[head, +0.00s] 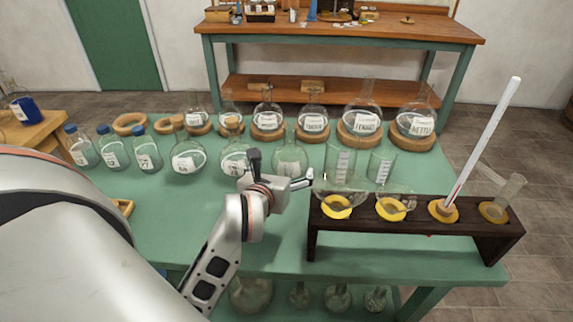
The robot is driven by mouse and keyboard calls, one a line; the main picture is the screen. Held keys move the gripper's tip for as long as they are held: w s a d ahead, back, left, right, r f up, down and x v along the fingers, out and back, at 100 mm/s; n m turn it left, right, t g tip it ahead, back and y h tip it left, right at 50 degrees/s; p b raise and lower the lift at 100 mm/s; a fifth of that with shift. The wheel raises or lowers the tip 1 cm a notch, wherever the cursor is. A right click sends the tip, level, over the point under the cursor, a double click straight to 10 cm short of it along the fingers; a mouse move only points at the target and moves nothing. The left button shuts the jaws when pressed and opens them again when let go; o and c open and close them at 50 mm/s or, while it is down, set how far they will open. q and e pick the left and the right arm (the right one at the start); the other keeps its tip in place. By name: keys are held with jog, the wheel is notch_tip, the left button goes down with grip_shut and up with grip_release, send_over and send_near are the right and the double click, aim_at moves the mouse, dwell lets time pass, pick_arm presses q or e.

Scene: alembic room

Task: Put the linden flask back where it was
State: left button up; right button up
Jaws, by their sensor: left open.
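Several clear round flasks with white labels stand on the green table. I cannot tell which is the linden flask, as most labels are too small to read. Three stand nearer, without visible rings: a left flask (187,160), a middle flask (233,160) and a right flask (291,158). My left gripper (281,167) is open, in front of the middle and right flasks, and covers part of them. I cannot tell whether any glass is between its fingers. Two cork rings at the back left, the left ring (130,123) and the right ring (168,125), look empty. My right gripper is out of view.
A back row of flasks on cork rings includes a large labelled flask (415,124). Blue-capped bottles (112,152) stand at the left. Beakers (340,160) and a dark wooden rack (415,228) with funnels and a tall white rod (485,140) are at the right.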

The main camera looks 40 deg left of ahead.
pick_arm(q)
jog(key=v, duration=0.5)
jog(key=shift+s, duration=0.2)
dwell(0.4)
